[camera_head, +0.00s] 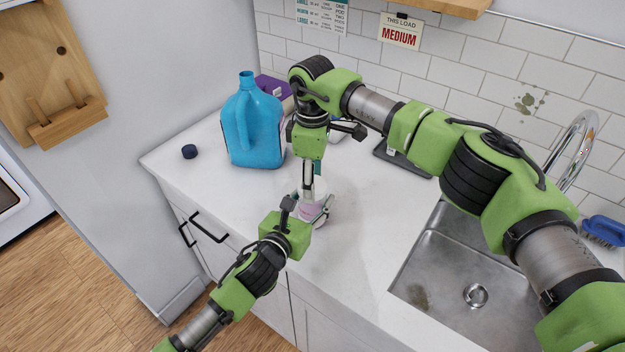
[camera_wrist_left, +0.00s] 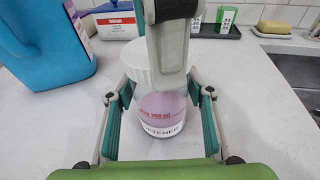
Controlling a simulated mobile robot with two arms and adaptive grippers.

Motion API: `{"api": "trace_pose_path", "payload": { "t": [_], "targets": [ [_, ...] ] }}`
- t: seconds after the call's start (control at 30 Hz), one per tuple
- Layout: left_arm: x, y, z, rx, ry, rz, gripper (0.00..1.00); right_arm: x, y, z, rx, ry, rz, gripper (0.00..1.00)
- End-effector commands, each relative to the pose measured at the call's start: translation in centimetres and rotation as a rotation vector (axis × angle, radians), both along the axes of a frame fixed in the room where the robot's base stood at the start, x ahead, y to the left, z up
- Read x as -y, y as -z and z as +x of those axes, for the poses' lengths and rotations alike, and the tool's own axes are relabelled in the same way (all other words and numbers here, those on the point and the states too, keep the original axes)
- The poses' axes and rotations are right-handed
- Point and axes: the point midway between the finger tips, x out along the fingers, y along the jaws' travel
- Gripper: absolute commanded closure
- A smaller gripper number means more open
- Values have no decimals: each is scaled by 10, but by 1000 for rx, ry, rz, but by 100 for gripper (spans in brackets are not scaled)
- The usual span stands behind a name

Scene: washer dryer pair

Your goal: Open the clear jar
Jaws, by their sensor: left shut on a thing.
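The clear jar (camera_wrist_left: 163,115) stands on the white counter with pink contents and a printed label. It also shows small in the head view (camera_head: 309,210), mostly covered by my grippers. My left gripper (camera_wrist_left: 160,108) is shut on the jar body, one finger on each side; in the head view it is low at the counter (camera_head: 316,212). A white ridged lid (camera_wrist_left: 138,62) shows above the jar body, partly hidden. My right gripper (camera_head: 308,182) points down from above at the lid; its finger (camera_wrist_left: 170,70) covers the lid's near side. Its grip on the lid is unclear.
A blue jug (camera_head: 252,125) without a cap stands left of the jar, with a dark cap (camera_head: 189,151) beside it. A sink (camera_head: 470,275) with a faucet lies right. Soap bars (camera_wrist_left: 273,28) and a purple box (camera_head: 272,87) are behind. The front counter is clear.

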Motion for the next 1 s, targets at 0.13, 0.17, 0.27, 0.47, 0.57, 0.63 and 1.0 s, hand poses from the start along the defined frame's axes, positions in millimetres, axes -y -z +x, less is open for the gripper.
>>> {"api": "trace_pose_path", "payload": {
  "t": [0.13, 0.17, 0.27, 0.47, 0.57, 0.63, 1.0],
  "targets": [
    [0, 0, 0, 1, 0, 0, 100, 0, 0, 1, 3, -178, 0, 79],
    [0, 0, 0, 1, 0, 0, 100, 0, 0, 1, 3, -232, -1, 79],
    [0, 0, 0, 1, 1, 0, 100, 0, 0, 1, 3, -412, 0, 79],
    [0, 0, 0, 1, 1, 0, 100, 0, -1, 1, 4, -774, -1, 79],
    [0, 0, 0, 1, 1, 0, 100, 0, -1, 1, 4, -954, -1, 79],
    [0, 0, 0, 1, 1, 0, 100, 0, -1, 1, 3, -1080, -2, 79],
    [1, 0, 0, 1, 1, 0, 100, 0, -1, 1, 4, -1746, -2, 79]
  ]
}}
